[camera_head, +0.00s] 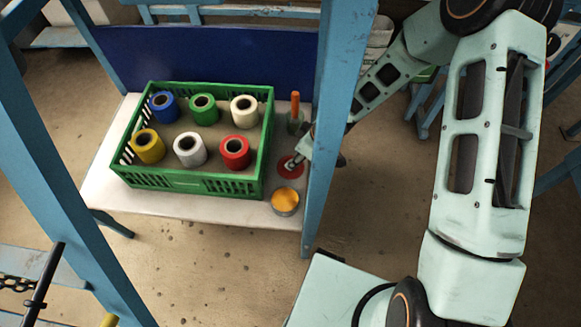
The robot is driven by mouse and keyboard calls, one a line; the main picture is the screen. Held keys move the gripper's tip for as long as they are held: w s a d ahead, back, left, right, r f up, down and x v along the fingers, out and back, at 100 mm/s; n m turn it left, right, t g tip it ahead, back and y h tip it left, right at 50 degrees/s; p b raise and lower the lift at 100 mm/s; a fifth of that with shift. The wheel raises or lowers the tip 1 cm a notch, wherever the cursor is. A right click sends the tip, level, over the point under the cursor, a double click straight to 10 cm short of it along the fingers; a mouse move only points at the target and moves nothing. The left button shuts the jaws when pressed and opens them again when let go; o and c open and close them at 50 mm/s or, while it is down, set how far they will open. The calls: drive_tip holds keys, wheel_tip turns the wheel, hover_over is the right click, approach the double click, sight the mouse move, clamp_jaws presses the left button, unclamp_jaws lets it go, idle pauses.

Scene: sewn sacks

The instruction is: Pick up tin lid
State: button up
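A flat red disc, apparently the tin lid (284,171), lies on the white tabletop to the right of the green crate. A small metal tin (285,209) with an orange-yellow top stands just in front of it, near the table's front edge. My gripper (294,165) reaches in from the right, behind the blue post, with its tip over the red disc. The post hides part of my gripper and wrist. The fingers are too small to tell whether they are open, shut or touching the disc.
A green crate (190,183) with several coloured spools stands on the white table (105,168). An orange-handled tool (295,104) stands upright in a holder behind the disc. A blue post (335,110) rises close beside my gripper. A dark blue panel (210,58) backs the table.

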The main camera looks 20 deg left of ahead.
sight(283, 171)
drive_tip(key=b+x, duration=0.2)
drive_tip(key=x, duration=0.3)
drive_tip(key=shift+w+d+f, duration=0.1)
drive_tip(key=c, duration=0.8)
